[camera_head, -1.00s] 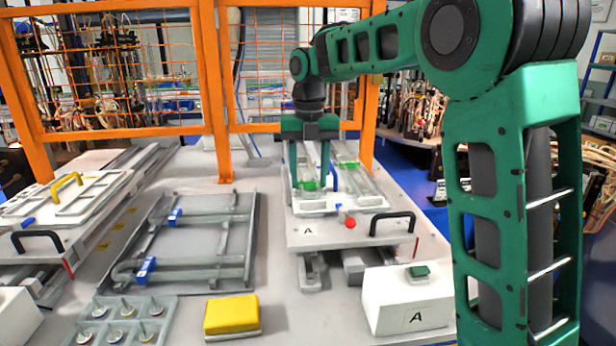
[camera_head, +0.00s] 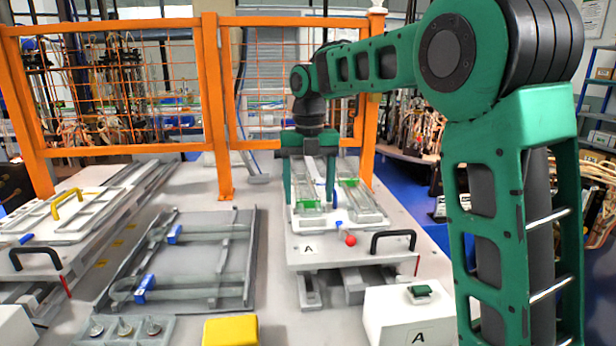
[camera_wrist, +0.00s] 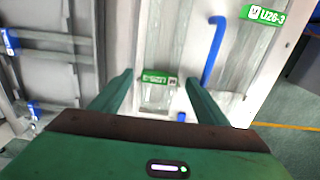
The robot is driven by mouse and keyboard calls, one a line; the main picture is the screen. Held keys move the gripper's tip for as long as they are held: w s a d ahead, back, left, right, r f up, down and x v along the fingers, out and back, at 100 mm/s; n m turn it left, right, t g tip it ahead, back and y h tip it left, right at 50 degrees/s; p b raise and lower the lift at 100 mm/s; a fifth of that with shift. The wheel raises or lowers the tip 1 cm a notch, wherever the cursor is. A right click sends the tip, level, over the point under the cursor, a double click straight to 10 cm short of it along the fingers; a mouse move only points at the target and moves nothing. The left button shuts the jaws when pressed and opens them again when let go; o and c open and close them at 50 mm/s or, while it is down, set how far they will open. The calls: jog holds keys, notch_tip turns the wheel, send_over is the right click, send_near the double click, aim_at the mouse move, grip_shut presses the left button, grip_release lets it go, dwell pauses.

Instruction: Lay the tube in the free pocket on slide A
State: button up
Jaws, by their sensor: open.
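The slide A plate (camera_head: 300,262) carries two long clear tubes side by side. The left tube (camera_head: 310,205) has a green label and appears to lie flat in the left pocket. In the wrist view, its clear end and green label (camera_wrist: 158,82) lie between my fingers. My gripper (camera_head: 309,200) is open, with one finger on each side of this tube and gaps visible in the wrist view (camera_wrist: 158,76). The right tube (camera_head: 348,184) lies in the other pocket, and its label reads U26-3 in the wrist view (camera_wrist: 265,15).
A blue lever (camera_wrist: 213,50) stands between the tubes. A red knob (camera_head: 350,240) and a black handle (camera_head: 393,240) are at the plate's front. A white box marked A (camera_head: 390,320) stands in front. An orange fence (camera_head: 210,100) is behind, and a grey frame (camera_head: 200,260) is left.

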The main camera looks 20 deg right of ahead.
notch_tip(320, 180, up, 5)
jog(key=shift+w+d+f, duration=0.1)
jog(key=shift+d, duration=0.05)
jog(key=shift+r, duration=2.55)
